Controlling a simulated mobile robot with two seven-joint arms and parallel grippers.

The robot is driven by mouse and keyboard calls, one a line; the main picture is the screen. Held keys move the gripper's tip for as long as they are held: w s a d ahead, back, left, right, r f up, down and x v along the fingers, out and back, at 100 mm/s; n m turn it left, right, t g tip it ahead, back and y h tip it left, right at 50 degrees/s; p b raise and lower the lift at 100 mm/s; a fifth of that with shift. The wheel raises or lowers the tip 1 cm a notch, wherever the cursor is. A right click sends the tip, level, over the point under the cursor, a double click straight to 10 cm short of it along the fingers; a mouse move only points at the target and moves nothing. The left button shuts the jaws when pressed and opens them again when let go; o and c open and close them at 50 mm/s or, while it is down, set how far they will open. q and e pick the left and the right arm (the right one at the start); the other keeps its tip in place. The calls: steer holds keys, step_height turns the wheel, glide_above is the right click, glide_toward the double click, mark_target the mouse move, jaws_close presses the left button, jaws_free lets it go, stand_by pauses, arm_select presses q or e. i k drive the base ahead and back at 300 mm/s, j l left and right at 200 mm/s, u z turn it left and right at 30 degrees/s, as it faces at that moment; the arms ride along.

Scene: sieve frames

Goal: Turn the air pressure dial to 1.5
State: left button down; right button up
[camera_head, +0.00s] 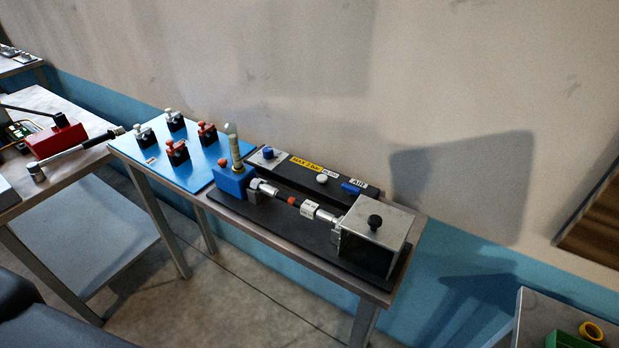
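A black panel (285,169) with a yellow label that seems to read "MAX 2 bar" and a white "AIR" label stands at the back of the middle bench. It carries a blue knob (268,153) at its left, a white round part (322,179) and a blue lever (351,188). In front, a metal box (390,228) has a black knob (375,221) on top. I cannot tell for sure which part is the air pressure dial, and no scale reading is legible. Neither gripper is in view.
A blue block (232,183) joins a horizontal rod assembly (290,199) on a black base. A blue board (160,163) with several clamps lies at left. A left bench holds a red device (57,140). A right table (537,310) holds a green item. Floor in front is clear.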

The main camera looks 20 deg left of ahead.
mark_target(268, 152)
steer(key=k+j+z, duration=0.1)
steer(key=j, duration=0.25)
steer(key=k+j+z, duration=0.1)
steer(key=j, duration=0.3)
steer(key=k+j+z, duration=0.1)
steer(key=j, duration=0.25)
steer(key=k+j+z, duration=0.1)
steer(key=j, duration=0.25)
